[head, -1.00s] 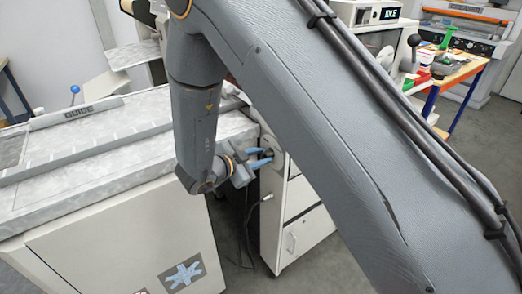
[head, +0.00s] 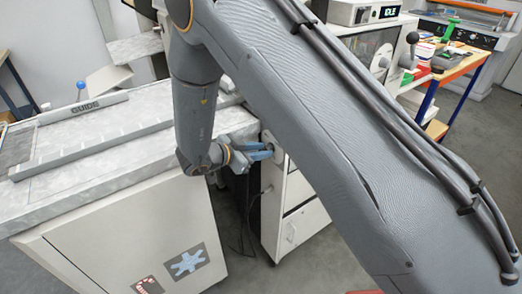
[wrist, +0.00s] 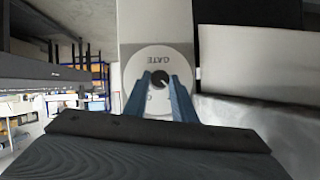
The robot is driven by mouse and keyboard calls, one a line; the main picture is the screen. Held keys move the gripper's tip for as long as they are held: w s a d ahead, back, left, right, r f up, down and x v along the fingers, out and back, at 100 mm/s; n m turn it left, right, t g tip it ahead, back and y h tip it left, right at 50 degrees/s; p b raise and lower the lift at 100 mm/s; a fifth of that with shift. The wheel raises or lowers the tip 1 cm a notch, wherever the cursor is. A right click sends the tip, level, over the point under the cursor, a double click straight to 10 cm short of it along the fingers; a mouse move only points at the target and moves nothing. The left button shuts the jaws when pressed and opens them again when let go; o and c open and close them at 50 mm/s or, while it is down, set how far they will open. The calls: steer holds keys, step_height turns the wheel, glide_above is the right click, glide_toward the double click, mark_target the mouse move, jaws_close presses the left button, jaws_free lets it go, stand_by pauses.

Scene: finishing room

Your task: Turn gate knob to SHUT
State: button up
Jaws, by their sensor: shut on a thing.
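The gate knob (wrist: 159,79) is a small dark round knob with a light pointer mark, in the middle of a white dial plate marked GATE (wrist: 157,58) in the wrist view. The lettering appears upside down there. My gripper (head: 268,151) has blue fingers and reaches the dial plate (head: 278,160) on the narrow end of the white cabinet in the head view. In the wrist view my gripper's fingers (wrist: 161,82) are on both sides of the knob, shut on it. The lower part of the dial and any SHUT label are hidden or unreadable.
A grey-topped machine with a GUIDE bar (head: 88,107) stands left of my arm. White drawers (head: 300,190) are below the dial. Cables hang in the gap beside the cabinet.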

steer(key=o, duration=1.1)
steer(key=shift+c, duration=0.2)
steer(key=b+v, duration=0.2)
steer(key=v, duration=0.5)
steer(key=shift+s+a+r, duration=0.2)
steer(key=shift+a, duration=0.1)
